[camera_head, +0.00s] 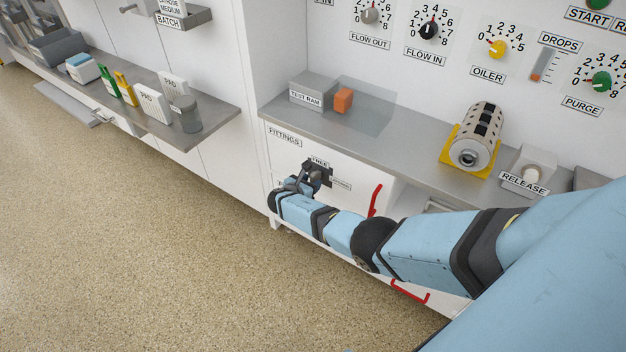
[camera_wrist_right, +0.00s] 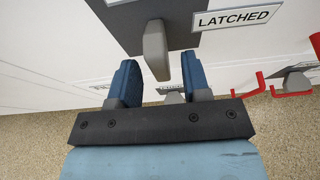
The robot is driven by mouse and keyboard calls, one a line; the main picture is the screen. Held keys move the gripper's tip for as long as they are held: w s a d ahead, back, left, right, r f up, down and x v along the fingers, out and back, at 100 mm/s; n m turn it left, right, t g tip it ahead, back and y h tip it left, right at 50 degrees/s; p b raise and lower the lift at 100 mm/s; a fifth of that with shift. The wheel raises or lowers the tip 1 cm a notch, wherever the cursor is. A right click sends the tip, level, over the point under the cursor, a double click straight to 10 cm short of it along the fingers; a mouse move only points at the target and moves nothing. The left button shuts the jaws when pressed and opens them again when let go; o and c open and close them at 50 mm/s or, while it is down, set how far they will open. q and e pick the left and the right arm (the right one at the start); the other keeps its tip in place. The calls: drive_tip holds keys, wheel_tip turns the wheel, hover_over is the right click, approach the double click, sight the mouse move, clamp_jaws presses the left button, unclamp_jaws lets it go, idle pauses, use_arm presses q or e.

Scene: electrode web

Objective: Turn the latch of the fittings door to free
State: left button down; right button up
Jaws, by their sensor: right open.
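The fittings door (camera_head: 291,151) is a white panel under the grey shelf, with a FITTINGS label at its upper left. Its latch (camera_head: 312,173) sits on a dark plate with a FREE label above and another label to the right. In the right wrist view the latch handle (camera_wrist_right: 156,50) is a grey lever beside the LATCHED label. My right gripper (camera_wrist_right: 162,83) is open. Its two blue fingers stand on either side of the lever's end, which appears between them; I cannot tell whether they touch it. In the head view my right gripper (camera_head: 304,185) is partly hidden. My left gripper is not in view.
A red handle (camera_head: 375,200) is right of the latch, and another red handle (camera_head: 409,293) is lower down. The shelf above holds a TEST RAM block (camera_head: 313,87), an orange block (camera_head: 343,100) and a slotted cylinder (camera_head: 478,135). The speckled floor at left is clear.

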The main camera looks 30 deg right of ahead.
drive_tip(key=p+v, duration=0.3)
drive_tip(key=v, duration=0.8)
drive_tip(key=shift+s+a+r, duration=0.15)
drive_tip(key=shift+a+r, duration=0.05)
drive_tip(key=shift+a, duration=0.1)
